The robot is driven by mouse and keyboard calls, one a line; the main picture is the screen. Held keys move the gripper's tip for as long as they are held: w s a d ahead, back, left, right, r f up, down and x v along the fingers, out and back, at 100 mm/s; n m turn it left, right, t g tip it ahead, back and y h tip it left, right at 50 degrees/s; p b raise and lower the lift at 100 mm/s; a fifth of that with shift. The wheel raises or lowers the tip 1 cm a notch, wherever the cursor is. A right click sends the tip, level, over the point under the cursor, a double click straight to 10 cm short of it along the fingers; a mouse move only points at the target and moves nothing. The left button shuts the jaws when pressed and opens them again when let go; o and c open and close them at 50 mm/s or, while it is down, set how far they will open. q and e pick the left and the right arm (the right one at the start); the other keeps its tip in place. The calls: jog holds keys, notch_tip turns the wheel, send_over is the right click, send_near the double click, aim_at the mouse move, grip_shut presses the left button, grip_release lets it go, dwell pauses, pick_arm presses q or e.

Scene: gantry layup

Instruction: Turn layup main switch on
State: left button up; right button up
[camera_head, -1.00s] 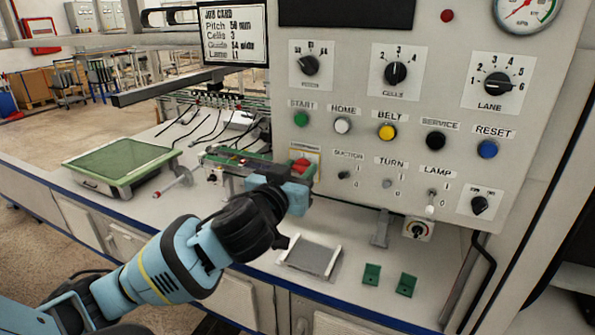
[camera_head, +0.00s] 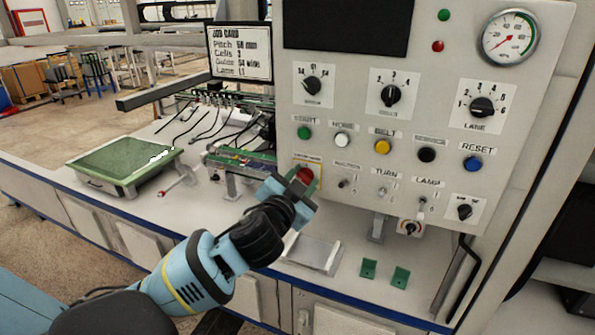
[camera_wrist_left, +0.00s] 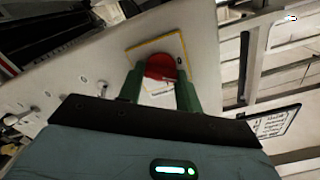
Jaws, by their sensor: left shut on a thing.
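A red round knob (camera_head: 304,176) sits on a white plate with a yellow edge at the lower left of the control panel. The plate's label is too small to read. My left gripper (camera_head: 297,182) reaches it from the front, fingers around the knob. In the left wrist view the red knob (camera_wrist_left: 160,68) lies between the two green fingers (camera_wrist_left: 159,90), which are shut on it. The yellow-edged plate (camera_wrist_left: 143,50) shows behind it. Part of the knob is hidden by the gripper. My right gripper is not in view.
The panel (camera_head: 350,150) carries dials, coloured buttons and small toggles right of the knob. A small rotary switch (camera_head: 409,227) sits below the panel. A green-topped tray (camera_head: 120,165), a grey plate (camera_head: 315,254) and green brackets (camera_head: 400,277) lie on the bench.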

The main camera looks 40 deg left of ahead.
pick_arm(q)
jog(key=m+p, duration=0.2)
jog(key=shift+r+m, duration=0.3)
jog(key=shift+m, duration=0.1)
jog(key=shift+m+p, duration=0.65)
jog(key=shift+m, duration=0.25)
jog(key=m+p, duration=0.2)
jog(key=m, duration=0.1)
jog(key=shift+d+f, duration=0.1)
jog(key=shift+f, duration=0.05)
jog(key=shift+m+p, duration=0.4)
jog(key=shift+m, duration=0.5)
jog(key=shift+f+m+p, duration=0.3)
jog(key=shift+m+p, duration=0.1)
jog(key=shift+m, duration=0.6)
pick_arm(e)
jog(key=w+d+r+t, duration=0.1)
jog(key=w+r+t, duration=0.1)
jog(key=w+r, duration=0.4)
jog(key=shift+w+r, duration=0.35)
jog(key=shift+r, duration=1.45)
pick_arm(q)
jog(key=o, duration=1)
